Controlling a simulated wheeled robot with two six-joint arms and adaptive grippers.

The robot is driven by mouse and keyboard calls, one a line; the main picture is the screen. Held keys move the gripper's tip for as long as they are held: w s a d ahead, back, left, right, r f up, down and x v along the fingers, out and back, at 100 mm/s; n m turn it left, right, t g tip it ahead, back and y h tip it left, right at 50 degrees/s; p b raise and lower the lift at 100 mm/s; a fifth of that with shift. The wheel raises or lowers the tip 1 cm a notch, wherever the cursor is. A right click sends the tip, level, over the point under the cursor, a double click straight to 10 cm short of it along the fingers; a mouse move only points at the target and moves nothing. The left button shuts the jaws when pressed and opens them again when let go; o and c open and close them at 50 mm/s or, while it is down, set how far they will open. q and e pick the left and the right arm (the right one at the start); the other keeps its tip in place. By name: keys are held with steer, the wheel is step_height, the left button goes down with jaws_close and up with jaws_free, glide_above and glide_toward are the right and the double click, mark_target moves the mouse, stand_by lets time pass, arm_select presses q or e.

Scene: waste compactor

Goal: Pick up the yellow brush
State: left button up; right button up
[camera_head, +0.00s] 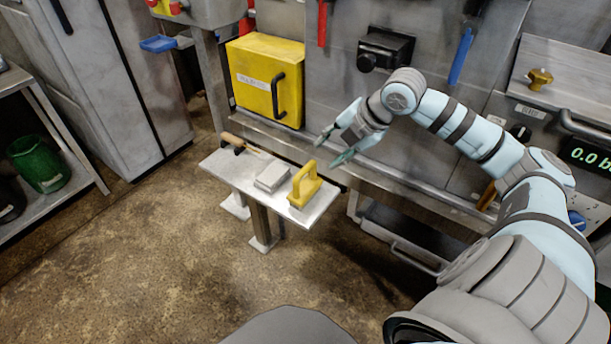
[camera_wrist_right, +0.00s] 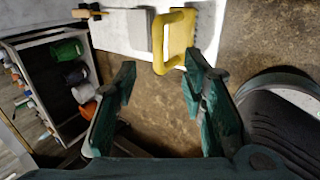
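The yellow brush (camera_head: 304,184) stands on the right end of a small metal table (camera_head: 229,171), its loop handle up. In the right wrist view the yellow brush (camera_wrist_right: 174,40) is at the top centre, ahead of the fingertips and apart from them. My right gripper (camera_head: 334,148) is above and just behind the brush in the head view. Its two green fingers are spread wide with nothing between them; the right wrist view (camera_wrist_right: 160,84) shows this too. My left gripper is not in view.
A grey block (camera_head: 272,176) lies left of the brush, and a wooden-handled brush (camera_head: 243,144) lies at the table's left end. The machine's metal front ledge (camera_head: 410,194) runs close behind the table. Open floor (camera_head: 190,260) lies in front.

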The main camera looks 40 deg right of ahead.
mark_target(308, 167)
steer(key=b+x, duration=0.1)
steer(key=x, duration=0.5)
steer(key=b+x, duration=0.1)
steer(key=x, duration=0.5)
steer(key=shift+a, duration=0.2)
steer(key=shift+r, duration=0.1)
jaws_close()
